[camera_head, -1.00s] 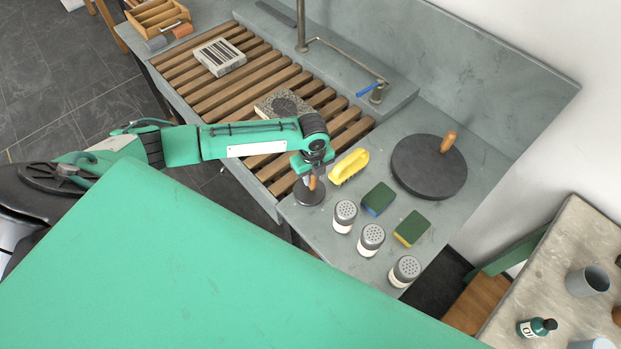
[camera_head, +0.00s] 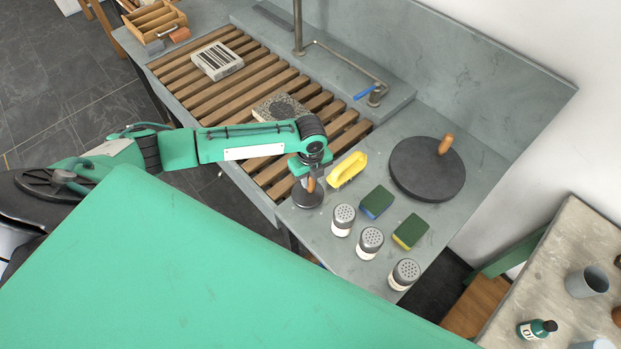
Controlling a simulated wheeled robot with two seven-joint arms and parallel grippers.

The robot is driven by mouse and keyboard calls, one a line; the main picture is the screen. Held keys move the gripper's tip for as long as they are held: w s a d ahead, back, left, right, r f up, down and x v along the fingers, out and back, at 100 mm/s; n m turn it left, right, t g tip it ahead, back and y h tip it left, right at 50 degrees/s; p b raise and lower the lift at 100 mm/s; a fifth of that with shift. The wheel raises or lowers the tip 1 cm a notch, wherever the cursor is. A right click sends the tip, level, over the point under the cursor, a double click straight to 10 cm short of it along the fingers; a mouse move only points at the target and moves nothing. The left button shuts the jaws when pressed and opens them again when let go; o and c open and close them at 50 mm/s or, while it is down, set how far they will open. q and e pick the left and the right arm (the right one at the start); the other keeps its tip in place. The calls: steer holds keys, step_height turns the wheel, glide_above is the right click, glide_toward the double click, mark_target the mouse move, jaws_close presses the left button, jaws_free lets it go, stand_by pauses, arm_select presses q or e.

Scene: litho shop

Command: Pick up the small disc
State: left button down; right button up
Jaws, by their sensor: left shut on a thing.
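The small disc (camera_head: 308,198) is dark and round with an upright wooden handle. It is at the near left corner of the grey counter, beside the slatted rack. My left gripper (camera_head: 310,180) is above it, shut on its handle. The gripper and wrist partly hide the handle. I cannot tell whether the disc touches the counter. A larger dark disc (camera_head: 427,170) with a wooden knob lies farther right on the counter. My right gripper is not in view.
Stone blocks (camera_head: 217,61) (camera_head: 280,108) lie on the wooden slats (camera_head: 205,95). A tap pipe (camera_head: 298,30) rises behind.

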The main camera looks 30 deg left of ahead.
arm_select(q)
step_height(320, 180, up, 20)
steer(key=b, duration=0.4)
steer(key=shift+f+b, duration=0.15)
steer(key=shift+b, duration=0.25)
steer(key=c, duration=1.8)
jaws_free()
steer(key=shift+c, duration=0.9)
